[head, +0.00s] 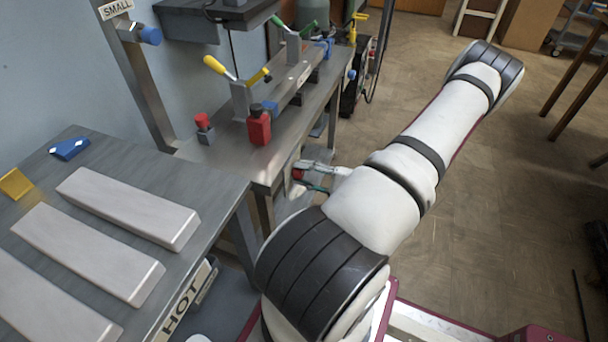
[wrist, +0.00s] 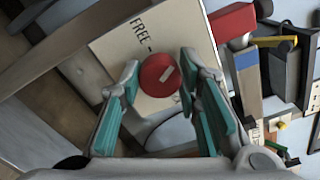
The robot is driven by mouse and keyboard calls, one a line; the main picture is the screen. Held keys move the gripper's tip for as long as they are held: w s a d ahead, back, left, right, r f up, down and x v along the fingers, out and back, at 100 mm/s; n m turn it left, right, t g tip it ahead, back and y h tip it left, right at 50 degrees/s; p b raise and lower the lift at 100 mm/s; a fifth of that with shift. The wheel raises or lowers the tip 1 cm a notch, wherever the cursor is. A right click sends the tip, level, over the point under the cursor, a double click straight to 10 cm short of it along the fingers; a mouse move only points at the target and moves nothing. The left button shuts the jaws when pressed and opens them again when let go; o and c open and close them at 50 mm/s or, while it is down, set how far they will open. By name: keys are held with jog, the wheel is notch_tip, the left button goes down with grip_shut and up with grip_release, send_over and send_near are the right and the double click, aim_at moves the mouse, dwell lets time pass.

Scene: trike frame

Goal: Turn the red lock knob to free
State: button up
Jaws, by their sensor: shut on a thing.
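The red lock knob (wrist: 153,68) is a round red disc with a pale mark on its face, in the wrist view. It sits on a cream plate (wrist: 112,50) printed "FREE" with a dash. The mark slants and does not line up with that dash. My gripper (wrist: 160,74) has its teal-padded fingers on either side of the knob and is shut on it. In the head view the knob (head: 298,174) shows small at the bench's front side, with my gripper (head: 311,172) at it; my arm comes in from the right.
The steel bench (head: 220,150) above carries a red block (head: 259,127), a red-topped knob (head: 204,122) and a clamp with a yellow handle (head: 218,67). Floor at right is mostly clear.

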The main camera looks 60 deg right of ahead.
jog(key=n+b, duration=0.1)
jog(key=n, duration=0.5)
jog(key=shift+f+n+b, duration=0.2)
jog(key=shift+n+b, duration=0.1)
jog(key=shift+b, duration=0.1)
jog(key=n+b, duration=0.2)
jog(key=n, duration=0.3)
jog(key=shift+n, duration=0.3)
jog(key=o, duration=1.1)
jog(key=shift+o, duration=0.2)
jog(key=shift+s, duration=0.15)
jog(key=s+d, duration=0.1)
jog(key=s, duration=1)
jog(key=shift+s, duration=0.4)
